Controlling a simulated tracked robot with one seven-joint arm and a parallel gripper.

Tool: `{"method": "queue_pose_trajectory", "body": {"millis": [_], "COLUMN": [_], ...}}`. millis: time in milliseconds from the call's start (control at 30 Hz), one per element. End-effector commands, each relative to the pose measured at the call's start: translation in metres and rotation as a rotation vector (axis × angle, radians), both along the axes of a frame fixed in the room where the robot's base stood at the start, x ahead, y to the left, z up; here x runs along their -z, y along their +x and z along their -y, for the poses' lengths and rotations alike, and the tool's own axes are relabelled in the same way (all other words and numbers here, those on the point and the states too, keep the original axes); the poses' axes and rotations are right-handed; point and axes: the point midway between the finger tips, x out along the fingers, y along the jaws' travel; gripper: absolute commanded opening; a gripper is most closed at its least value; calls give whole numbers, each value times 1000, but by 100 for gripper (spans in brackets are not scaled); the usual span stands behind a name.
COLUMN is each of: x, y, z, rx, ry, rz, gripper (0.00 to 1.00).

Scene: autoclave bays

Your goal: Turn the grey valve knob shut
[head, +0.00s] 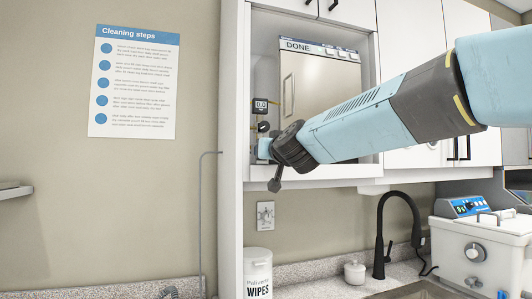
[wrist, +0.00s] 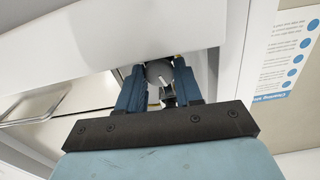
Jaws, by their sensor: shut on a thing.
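The grey valve knob (wrist: 159,72) shows in the wrist view between the two blue fingers of my gripper (wrist: 160,80). The fingers are shut on it, one on each side. A short white mark on the knob's face points down and slightly to the right in that view. In the head view my gripper (head: 264,148) reaches the left side of the cabinet bay, and the knob is hidden there behind the fingers and wrist.
An autoclave (head: 318,85) reading "DONE" stands in the bay, with a small gauge (head: 260,105) showing 0.0 just above my gripper. The white cabinet frame (head: 233,150) is close on the left. Below are a wipes tub (head: 258,275) and a black tap (head: 382,235).

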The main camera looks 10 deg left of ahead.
Motion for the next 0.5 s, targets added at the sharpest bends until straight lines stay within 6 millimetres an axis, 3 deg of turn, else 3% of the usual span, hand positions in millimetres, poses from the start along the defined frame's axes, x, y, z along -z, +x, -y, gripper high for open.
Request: {"method": "queue_pose_trajectory", "body": {"millis": [500], "x": [0], "y": [1], "z": [2], "rx": [2], "ry": [267], "rz": [-167], "gripper": [4]}}
